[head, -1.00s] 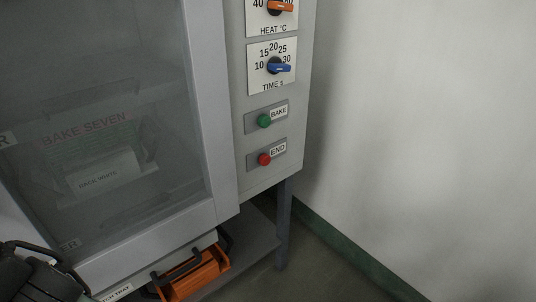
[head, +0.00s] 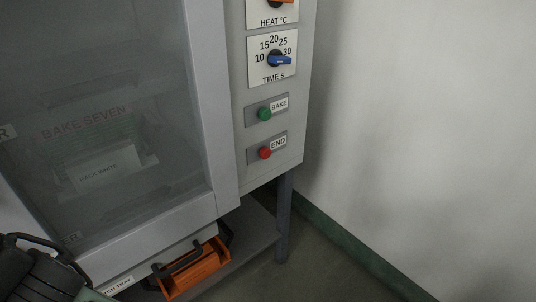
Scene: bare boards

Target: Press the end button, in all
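The red end button (head: 265,153) sits on a small grey plate low on the machine's front panel, with an END label at its upper right. The green bake button (head: 264,114) is just above it. A dark part of my arm shows at the lower left corner of the head view, well to the left of and below the buttons. My gripper's fingertips cannot be made out, and nothing touches the end button.
A blue time knob (head: 279,61) and part of an orange heat knob are above the buttons. The closed glass door (head: 110,90) fills the left. An orange tray (head: 196,270) with dark handles is below. A wall (head: 430,120) stands right, with clear space between.

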